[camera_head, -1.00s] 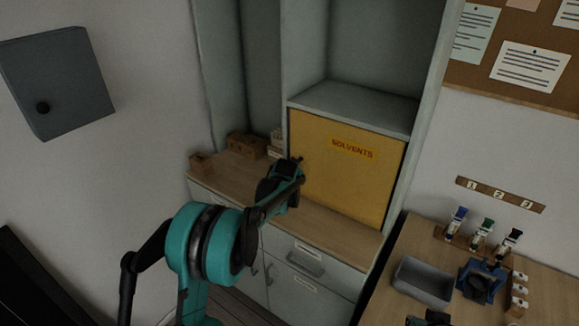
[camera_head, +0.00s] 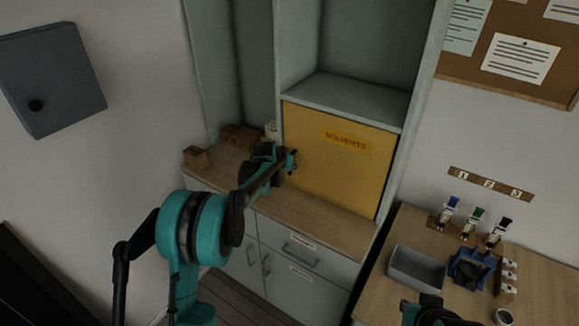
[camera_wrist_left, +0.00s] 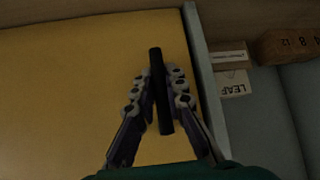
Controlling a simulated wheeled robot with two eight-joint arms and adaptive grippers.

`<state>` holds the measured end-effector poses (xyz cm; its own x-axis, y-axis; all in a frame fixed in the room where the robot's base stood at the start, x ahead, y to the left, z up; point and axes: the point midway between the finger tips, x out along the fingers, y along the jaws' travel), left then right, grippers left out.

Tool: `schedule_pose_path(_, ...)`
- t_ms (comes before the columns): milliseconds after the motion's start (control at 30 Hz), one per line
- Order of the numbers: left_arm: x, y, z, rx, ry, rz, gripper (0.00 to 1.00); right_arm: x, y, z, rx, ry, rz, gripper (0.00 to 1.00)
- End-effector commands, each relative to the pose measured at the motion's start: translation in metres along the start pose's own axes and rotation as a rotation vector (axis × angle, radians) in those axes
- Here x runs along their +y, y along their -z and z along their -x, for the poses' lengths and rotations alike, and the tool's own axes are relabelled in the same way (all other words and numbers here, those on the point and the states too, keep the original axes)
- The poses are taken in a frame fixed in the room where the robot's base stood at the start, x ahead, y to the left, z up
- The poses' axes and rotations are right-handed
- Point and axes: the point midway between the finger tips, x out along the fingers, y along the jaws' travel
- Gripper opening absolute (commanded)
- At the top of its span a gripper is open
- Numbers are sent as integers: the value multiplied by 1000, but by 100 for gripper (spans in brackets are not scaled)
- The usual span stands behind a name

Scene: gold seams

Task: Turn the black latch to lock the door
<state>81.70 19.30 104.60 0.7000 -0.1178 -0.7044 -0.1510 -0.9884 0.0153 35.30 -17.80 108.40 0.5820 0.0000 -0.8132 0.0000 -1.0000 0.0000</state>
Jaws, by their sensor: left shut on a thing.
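The yellow door (camera_head: 335,180) marked SOLVENTS is closed in the grey cabinet. The black latch (camera_wrist_left: 160,85) is a dark bar on the door near its side edge; in the left wrist view it runs nearly parallel to that edge, slightly tilted. My left gripper (camera_wrist_left: 160,92) has its fingers on both sides of the latch and is shut on it. In the head view my left gripper (camera_head: 290,160) is at the door's left edge and mostly hides the latch. My right gripper (camera_head: 428,308) shows only partly at the bottom; its fingers are unclear.
A wooden counter (camera_head: 310,217) runs below the door, with small boxes (camera_head: 196,157) to the left. On the right table are a grey bin (camera_head: 416,268), a blue holder (camera_head: 468,270) and several small bottles. A grey wall box (camera_head: 50,80) hangs at left.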

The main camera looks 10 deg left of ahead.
Motion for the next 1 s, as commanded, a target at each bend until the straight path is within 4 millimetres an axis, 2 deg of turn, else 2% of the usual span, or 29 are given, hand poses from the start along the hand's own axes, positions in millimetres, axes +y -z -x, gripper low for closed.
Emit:
schedule_pose_path(167, 1, -1, 0, -3, -1, 1, 0, 0, 0, 0, 0, 0, 0, 0)
schedule_pose_path(200, 1, -1, 0, -3, -1, 1, 19, 0, 0, 0, 0, 0, 0, 0)
schedule_pose_path(267, 1, -1, 0, -3, -1, 0, 33, 0, 0, 0, 0, 0, 0, 0)
schedule_pose_path(533, 1, 0, 0, -2, 0, 0, 33, 0, 0, 0, 0, 0, 0, 0)
schedule_pose_path(667, 0, 0, 7, -1, 0, 0, 33, 0, 0, 0, 0, 0, 0, 0)
schedule_pose_path(767, 0, 0, 22, -1, 0, 0, 33, 0, 0, 0, 0, 0, 0, 0)
schedule_pose_path(1000, 1, -1, 74, -2, 0, 0, 33, 0, 0, 0, 0, 0, 0, 0)
